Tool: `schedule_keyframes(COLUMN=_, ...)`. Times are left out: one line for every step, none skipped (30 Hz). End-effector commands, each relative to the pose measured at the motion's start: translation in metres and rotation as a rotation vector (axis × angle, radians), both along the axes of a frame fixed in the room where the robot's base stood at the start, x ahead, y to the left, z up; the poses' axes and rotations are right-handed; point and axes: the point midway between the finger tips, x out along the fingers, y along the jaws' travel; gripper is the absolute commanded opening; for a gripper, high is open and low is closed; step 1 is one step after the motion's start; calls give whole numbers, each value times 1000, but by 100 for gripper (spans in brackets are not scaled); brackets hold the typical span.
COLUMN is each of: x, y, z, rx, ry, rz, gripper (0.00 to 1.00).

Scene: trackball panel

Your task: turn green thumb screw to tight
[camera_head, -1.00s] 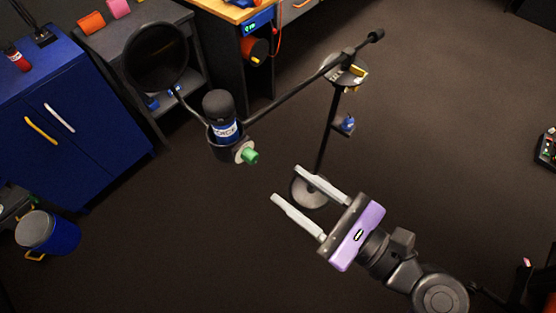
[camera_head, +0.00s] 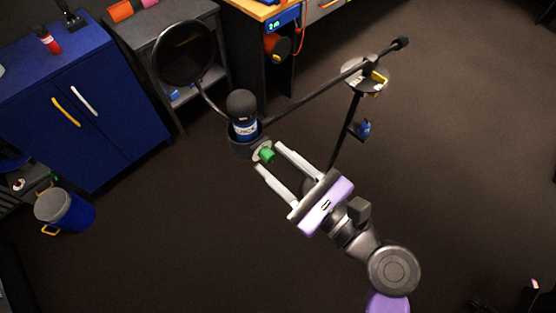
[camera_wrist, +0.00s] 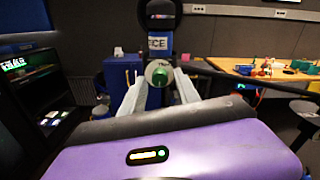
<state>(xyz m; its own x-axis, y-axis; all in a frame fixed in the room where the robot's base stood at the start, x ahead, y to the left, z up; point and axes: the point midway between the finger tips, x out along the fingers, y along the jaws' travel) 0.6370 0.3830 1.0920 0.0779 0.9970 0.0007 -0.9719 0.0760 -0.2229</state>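The green thumb screw (camera_head: 267,155) sticks out of a pale round disc (camera_head: 258,149) on the side of the dark microphone holder (camera_head: 243,146). In the wrist view the green screw (camera_wrist: 159,78) shows end-on, close to the middle. My gripper (camera_head: 268,155) is open, with its two pale fingers pointing at the holder. The fingertips are on either side of the screw as seen from the head camera. In the wrist view the screw appears between the fingertips (camera_wrist: 160,82). I cannot tell whether either finger touches it.
A black microphone (camera_head: 241,106) stands in the holder on a long boom arm (camera_head: 325,80). A round pop filter (camera_head: 184,52) is at the upper left.

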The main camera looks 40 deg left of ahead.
Motion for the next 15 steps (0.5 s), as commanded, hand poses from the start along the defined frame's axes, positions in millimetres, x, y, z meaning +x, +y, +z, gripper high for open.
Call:
schedule_keyframes(x=0, y=0, z=0, rx=0, ry=0, rz=0, gripper=25)
schedule_keyframes(x=0, y=0, z=0, rx=0, ry=0, rz=0, gripper=20)
schedule_keyframes(x=0, y=0, z=0, rx=0, ry=0, rz=0, gripper=12)
schedule_keyframes(x=0, y=0, z=0, rx=0, ry=0, rz=0, gripper=6)
schedule_keyframes(x=0, y=0, z=0, rx=0, ry=0, rz=0, gripper=0)
schedule_keyframes(x=0, y=0, z=0, rx=0, ry=0, rz=0, gripper=0)
schedule_keyframes(x=0, y=0, z=0, rx=0, ry=0, rz=0, gripper=0)
schedule_keyframes(x=0, y=0, z=0, rx=0, ry=0, rz=0, gripper=0)
schedule_keyframes(x=0, y=0, z=0, rx=0, ry=0, rz=0, gripper=0)
schedule_keyframes(x=0, y=0, z=0, rx=0, ry=-1, rz=0, gripper=0)
schedule_keyframes(x=0, y=-1, z=0, rx=0, ry=-2, rz=-1, gripper=0)
schedule_keyframes(x=0, y=-1, z=0, rx=0, ry=-5, rz=-1, gripper=0)
schedule_keyframes(x=1, y=-1, z=0, rx=0, ry=-8, rz=-2, gripper=0)
schedule_keyframes(x=1, y=-1, z=0, rx=-2, ry=-13, rz=-2, gripper=0)
schedule_keyframes(x=1, y=-1, z=0, rx=-2, ry=-21, rz=-3, gripper=0)
